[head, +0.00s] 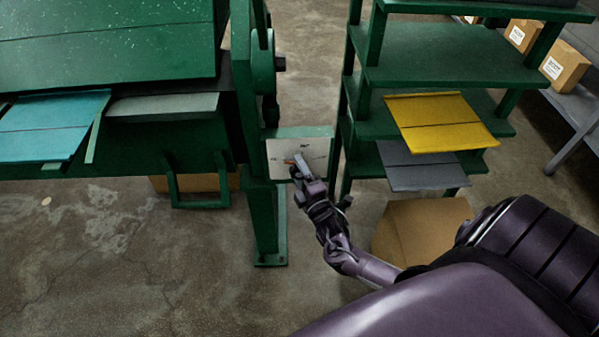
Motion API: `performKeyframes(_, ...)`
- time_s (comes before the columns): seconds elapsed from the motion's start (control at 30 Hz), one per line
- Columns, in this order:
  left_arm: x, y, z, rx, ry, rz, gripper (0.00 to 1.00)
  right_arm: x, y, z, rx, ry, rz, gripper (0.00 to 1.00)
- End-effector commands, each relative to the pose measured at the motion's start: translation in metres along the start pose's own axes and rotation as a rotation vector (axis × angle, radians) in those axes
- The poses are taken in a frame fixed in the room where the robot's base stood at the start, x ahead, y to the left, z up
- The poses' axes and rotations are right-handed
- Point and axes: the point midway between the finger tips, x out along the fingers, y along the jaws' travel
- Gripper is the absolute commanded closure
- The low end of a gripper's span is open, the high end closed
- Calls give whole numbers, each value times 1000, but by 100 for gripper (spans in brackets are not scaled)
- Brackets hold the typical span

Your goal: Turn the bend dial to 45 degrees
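The bend dial has a pale square plate (280,150) with small dark marks, set in a green frame at the right end of the green bending machine (110,50). A small orange-brown pointer (289,161) shows on the plate beside my fingers. My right gripper (297,163) is at the dial's lower middle, with its fingertips against or just in front of the plate. The fingers cover the centre of the dial. I cannot tell if they hold the dial's knob, and the marks are too small to read. My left gripper is not in view.
A green shelf rack (450,55) stands close right of the dial, with a yellow sheet (440,122) and a grey sheet (415,168) jutting out. A cardboard box (420,230) sits on the floor below. A teal sheet (50,125) lies on the machine.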

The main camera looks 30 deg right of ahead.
Motion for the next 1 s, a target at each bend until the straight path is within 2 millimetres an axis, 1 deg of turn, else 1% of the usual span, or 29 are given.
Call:
performKeyframes(0.23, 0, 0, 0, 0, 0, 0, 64, -1, -1, 0, 1, 0, -3, 34)
performKeyframes(0.33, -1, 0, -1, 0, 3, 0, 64, -7, -2, 0, 1, 0, -5, 34)
performKeyframes(0.47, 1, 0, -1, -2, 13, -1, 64, -27, -2, 0, 1, 0, -7, 34)
performKeyframes(0.6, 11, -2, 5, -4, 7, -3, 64, -52, -1, 0, 1, 0, -6, 34)
performKeyframes(0.7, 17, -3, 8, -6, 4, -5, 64, -66, -1, 0, 1, 1, -4, 34)
performKeyframes(0.83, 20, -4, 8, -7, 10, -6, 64, -76, -1, 0, 0, 0, -3, 34)
performKeyframes(1.0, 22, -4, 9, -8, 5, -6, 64, -79, -1, 0, 1, 0, -1, 34)
